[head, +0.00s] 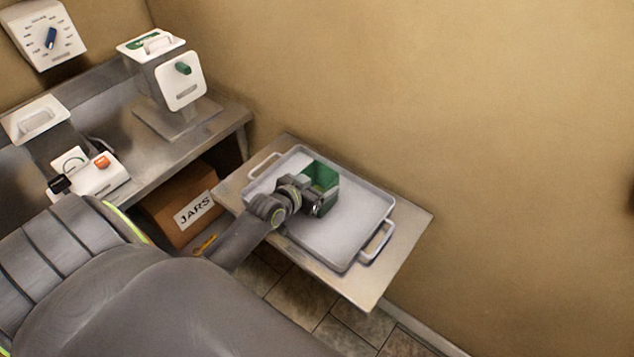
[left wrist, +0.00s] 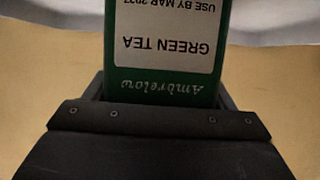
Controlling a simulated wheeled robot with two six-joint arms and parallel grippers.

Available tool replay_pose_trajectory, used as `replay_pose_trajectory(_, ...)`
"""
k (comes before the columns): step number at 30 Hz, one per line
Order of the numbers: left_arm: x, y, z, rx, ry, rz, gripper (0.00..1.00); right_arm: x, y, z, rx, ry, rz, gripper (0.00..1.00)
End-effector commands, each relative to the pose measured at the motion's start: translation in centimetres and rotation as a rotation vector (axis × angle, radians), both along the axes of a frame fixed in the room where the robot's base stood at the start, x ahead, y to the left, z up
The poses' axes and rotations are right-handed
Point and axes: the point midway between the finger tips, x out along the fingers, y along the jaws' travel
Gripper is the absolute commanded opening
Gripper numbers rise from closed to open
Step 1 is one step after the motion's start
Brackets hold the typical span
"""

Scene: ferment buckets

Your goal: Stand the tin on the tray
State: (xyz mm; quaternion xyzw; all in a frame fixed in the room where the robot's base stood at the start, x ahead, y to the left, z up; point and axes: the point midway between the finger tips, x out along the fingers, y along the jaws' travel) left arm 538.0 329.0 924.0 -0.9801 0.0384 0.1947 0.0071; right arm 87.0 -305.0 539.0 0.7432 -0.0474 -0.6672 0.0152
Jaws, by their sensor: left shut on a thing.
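The tin is a green box (head: 322,175). In the left wrist view the tin (left wrist: 165,50) fills the space between the jaws, with a white label reading "GREEN TEA" upside down. My left gripper (head: 313,197) is shut on the tin and holds it over the tray. The tray (head: 350,225) is a pale grey rectangle with raised rims and a handle at each end. Whether the tin's base touches the tray is hidden by my gripper and arm. My right gripper is not in view.
The tray lies on a metal side table (head: 405,232) against the tan wall. A cardboard box marked JARS (head: 180,208) sits under the steel bench at left. White devices with knobs (head: 180,80) stand on the bench. The tray's near right part is clear.

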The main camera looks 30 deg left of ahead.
Motion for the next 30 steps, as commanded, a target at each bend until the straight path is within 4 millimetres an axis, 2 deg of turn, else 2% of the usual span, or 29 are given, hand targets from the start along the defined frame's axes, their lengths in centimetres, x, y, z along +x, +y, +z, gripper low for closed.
replay_pose_trajectory(6, 0.0, 0.0, -0.4, 0.001, -0.001, 0.000, 0.47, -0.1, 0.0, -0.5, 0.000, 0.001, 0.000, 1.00)
replay_pose_trajectory(7, 0.0, 0.0, -0.4, 0.001, 0.000, 0.000, 0.80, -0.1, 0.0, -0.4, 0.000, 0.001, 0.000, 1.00)
replay_pose_trajectory(12, 0.0, 0.0, -0.3, 0.001, 0.000, 0.000, 0.99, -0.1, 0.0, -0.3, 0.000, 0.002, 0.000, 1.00)
replay_pose_trajectory(23, 0.0, 0.0, 0.3, 0.001, 0.000, 0.000, 0.99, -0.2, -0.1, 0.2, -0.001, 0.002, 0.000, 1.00)
replay_pose_trajectory(30, -3.1, 0.3, 1.2, 0.003, 0.001, -0.001, 0.99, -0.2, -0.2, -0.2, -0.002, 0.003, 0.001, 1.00)
